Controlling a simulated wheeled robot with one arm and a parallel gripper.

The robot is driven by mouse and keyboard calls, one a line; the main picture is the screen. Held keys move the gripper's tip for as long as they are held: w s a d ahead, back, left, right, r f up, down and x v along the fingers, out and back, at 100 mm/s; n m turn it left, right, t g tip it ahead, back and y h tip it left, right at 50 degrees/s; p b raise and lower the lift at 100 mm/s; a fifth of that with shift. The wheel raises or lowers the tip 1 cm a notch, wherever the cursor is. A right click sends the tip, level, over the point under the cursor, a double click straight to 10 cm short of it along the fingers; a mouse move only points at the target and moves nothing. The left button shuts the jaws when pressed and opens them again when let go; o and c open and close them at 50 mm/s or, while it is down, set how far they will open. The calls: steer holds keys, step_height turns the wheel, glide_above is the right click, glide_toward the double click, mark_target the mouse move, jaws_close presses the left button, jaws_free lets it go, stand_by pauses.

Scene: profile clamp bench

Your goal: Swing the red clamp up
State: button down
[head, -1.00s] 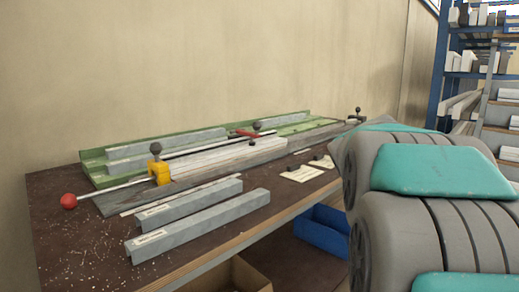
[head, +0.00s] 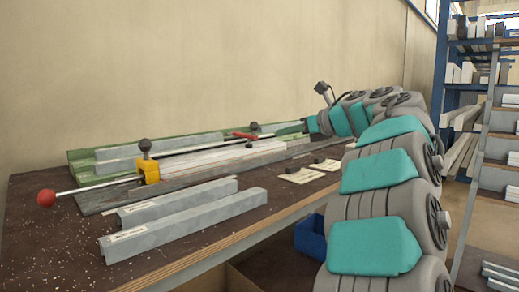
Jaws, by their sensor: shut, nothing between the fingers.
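The red clamp (head: 242,135) is a small red piece at the back of the bench, beyond the pale profile (head: 215,157). A black knob (head: 253,127) stands at it. How far the clamp is raised is too small to tell. My arm reaches over the far right of the bench, with its end pointing left towards the red clamp. My gripper (head: 303,126) is at that end, to the right of the clamp and apart from it. It is shut and empty; its fingers are small and hard to make out.
A yellow clamp (head: 149,169) with a black knob stands at the near left, beside a rod with a red ball (head: 46,198). Grey profiles (head: 185,222) lie in front. A green tray (head: 80,158) runs along the wall. Paper tags (head: 300,175) lie right; a blue bin (head: 309,238) is below.

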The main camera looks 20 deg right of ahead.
steer(key=shift+a+f+n+g, duration=0.25)
steer(key=shift+f+n+g, duration=0.05)
steer(key=shift+f, duration=0.6)
glide_toward(250, 145)
steer(key=x, duration=0.5)
steer(key=shift+w+d+f+p, duration=0.15)
steer(key=shift+f+p, duration=0.15)
steer(key=shift+p, duration=0.05)
steer(key=shift+r, duration=0.2)
steer(key=shift+r+p, duration=0.15)
steer(key=shift+p, duration=0.35)
